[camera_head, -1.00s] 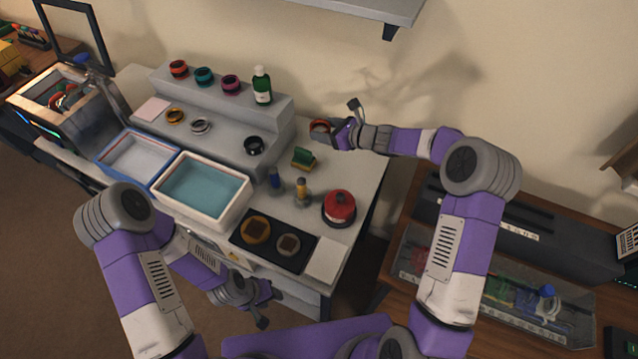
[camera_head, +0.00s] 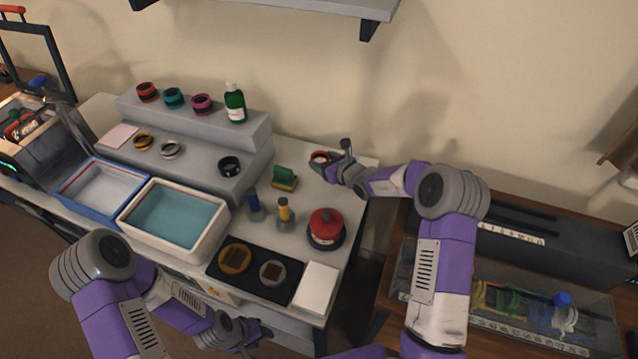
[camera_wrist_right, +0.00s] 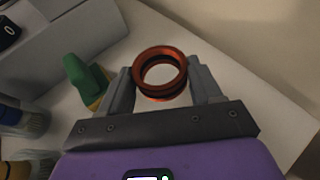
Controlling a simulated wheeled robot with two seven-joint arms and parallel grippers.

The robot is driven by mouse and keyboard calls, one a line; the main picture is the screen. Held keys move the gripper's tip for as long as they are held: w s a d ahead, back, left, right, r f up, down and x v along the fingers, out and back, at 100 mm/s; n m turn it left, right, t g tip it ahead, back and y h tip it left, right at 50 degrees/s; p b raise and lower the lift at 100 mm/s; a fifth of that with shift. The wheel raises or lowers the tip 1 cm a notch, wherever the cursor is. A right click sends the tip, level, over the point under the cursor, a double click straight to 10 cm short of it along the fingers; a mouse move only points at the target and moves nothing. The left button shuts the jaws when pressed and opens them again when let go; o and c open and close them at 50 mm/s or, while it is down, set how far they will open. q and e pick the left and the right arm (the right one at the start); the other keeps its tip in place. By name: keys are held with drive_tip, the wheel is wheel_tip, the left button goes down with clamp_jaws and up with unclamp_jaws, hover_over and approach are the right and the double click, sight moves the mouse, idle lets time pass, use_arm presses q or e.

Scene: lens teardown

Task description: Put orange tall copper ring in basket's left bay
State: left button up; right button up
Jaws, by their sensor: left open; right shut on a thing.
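The orange copper ring (camera_head: 320,157) is at the back right of the bench; in the right wrist view it (camera_wrist_right: 160,68) is gripped between both fingers. My right gripper (camera_wrist_right: 161,83) is shut on it. In the head view, my right gripper (camera_head: 328,163) is over the bench's back right part; its clearance above the top is unclear. My left gripper (camera_head: 250,332) is low in front of the bench, open, its fingers partly hidden. An open-topped box (camera_head: 62,133) at far left holds coloured parts; I cannot tell the basket or its left bay there.
A green sponge (camera_head: 285,176), a red-topped pot (camera_head: 326,228) and two small bottles stand near my right gripper. A grey stepped stand (camera_head: 195,122) carries several rings and a green bottle (camera_head: 235,103). Blue-rimmed (camera_head: 82,208) and white (camera_head: 130,226) tubs stand left. A shelf overhangs.

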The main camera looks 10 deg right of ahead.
drive_tip(key=shift+f+b, duration=0.45)
drive_tip(key=shift+f, duration=2)
drive_tip(key=shift+f, duration=0.1)
drive_tip(key=o, duration=0.7)
drive_tip(key=shift+f, duration=0.15)
drive_tip(key=shift+c, duration=0.2)
drive_tip(key=o, duration=0.5)
drive_tip(key=shift+c, duration=0.2)
